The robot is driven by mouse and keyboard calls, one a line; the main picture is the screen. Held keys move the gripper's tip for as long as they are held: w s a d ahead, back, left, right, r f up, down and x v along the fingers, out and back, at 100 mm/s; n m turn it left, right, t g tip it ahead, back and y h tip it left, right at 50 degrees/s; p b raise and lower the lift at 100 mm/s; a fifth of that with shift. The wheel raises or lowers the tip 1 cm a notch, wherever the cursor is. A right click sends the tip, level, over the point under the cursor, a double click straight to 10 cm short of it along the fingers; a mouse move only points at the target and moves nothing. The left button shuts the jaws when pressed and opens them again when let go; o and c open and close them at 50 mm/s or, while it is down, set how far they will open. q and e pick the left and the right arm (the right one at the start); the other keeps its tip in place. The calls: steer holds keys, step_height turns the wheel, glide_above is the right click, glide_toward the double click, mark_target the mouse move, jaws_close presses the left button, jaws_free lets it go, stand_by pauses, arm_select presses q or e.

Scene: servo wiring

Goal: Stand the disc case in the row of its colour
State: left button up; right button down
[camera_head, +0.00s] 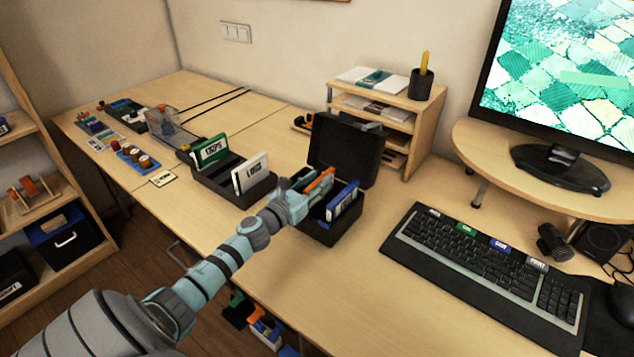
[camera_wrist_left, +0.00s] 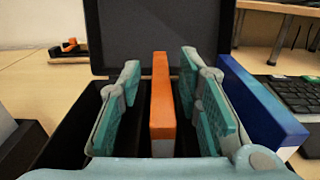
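An orange disc case (camera_head: 322,186) stands upright in a black box with a raised lid (camera_head: 345,148). A blue case (camera_head: 343,203) stands to its right in the same box; it also shows in the wrist view (camera_wrist_left: 255,105). My left gripper (camera_head: 308,186) reaches into the box. In the wrist view its two teal-padded fingers (camera_wrist_left: 160,68) are on either side of the orange case (camera_wrist_left: 160,105), with a visible gap on each side. A low black rack (camera_head: 222,180) left of the box holds a green case (camera_head: 210,150) and a white case (camera_head: 251,173). My right gripper is not in view.
A keyboard (camera_head: 485,263) with coloured labels lies to the right. A wooden shelf unit (camera_head: 385,118) with a black cup (camera_head: 420,84) stands behind the box. Small parts crowd the far left of the desk. The desk in front of the box is clear.

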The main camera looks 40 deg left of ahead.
arm_select(q)
steer(key=shift+r+p, duration=0.35)
steer(key=shift+p, duration=0.05)
steer(key=shift+r+p, duration=0.55)
steer(key=shift+p, duration=0.05)
steer(key=s+b, duration=0.2)
steer(key=s+f+b, duration=0.1)
steer(key=s+b, duration=0.1)
steer(key=b, duration=0.1)
steer(key=s+b, duration=0.2)
steer(key=b, duration=0.1)
steer(key=shift+s+f, duration=0.35)
steer(key=p, duration=0.2)
glide_toward(304, 191)
steer(key=w+r, duration=0.1)
steer(key=w, duration=0.2)
steer(key=shift+s+d+r, duration=0.1)
